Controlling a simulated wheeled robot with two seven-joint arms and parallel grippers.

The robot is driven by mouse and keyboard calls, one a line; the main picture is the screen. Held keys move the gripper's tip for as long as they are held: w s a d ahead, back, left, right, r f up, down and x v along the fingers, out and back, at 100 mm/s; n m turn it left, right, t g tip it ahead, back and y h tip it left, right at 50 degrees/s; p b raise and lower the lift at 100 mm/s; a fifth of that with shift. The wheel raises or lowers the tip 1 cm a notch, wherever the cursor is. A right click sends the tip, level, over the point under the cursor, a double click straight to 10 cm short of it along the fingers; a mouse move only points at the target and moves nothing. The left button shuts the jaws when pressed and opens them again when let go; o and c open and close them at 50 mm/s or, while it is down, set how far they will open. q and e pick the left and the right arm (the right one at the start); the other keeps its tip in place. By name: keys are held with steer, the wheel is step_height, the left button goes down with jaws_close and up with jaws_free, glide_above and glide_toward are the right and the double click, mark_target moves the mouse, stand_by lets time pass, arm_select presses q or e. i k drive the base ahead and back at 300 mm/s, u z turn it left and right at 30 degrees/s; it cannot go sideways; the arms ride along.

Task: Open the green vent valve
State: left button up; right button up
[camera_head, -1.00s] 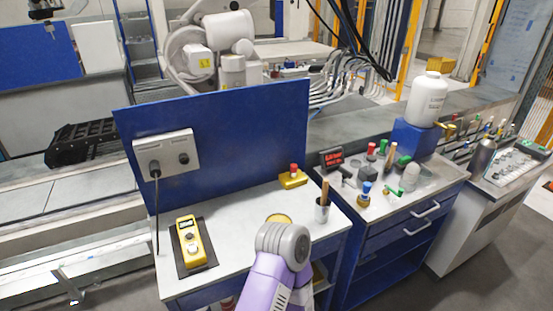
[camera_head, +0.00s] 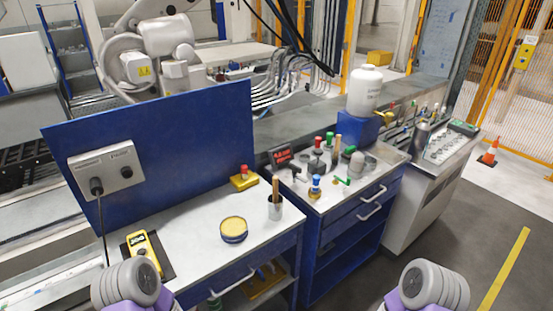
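Two small green parts show on the right-hand bench, and I cannot tell which is the vent valve. One is a low green handle (camera_head: 341,181) lying near the bench top, beside a brass fitting with a blue top (camera_head: 315,186). The other is a green top (camera_head: 329,137) on an upright part farther back, beside a red-topped one (camera_head: 318,142). Whether either valve is open is too small to tell. Neither of my grippers is in view. Only rounded grey and purple links of my arms show at the bottom edge, well apart from the green parts.
A white bottle (camera_head: 365,91) stands on a blue block (camera_head: 357,128) behind the fittings. The left bench holds a yellow tin (camera_head: 233,229), a cup with a wooden handle (camera_head: 275,208), a red-button box (camera_head: 244,180) and a yellow meter (camera_head: 143,248).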

mark_target(347, 183)
steer(key=z, duration=0.55)
steer(key=k, duration=1.3)
steer(key=z, duration=0.7)
steer(key=i, duration=1.15)
steer(key=u, duration=1.15)
steer(key=i, duration=0.75)
steer(key=u, duration=0.6)
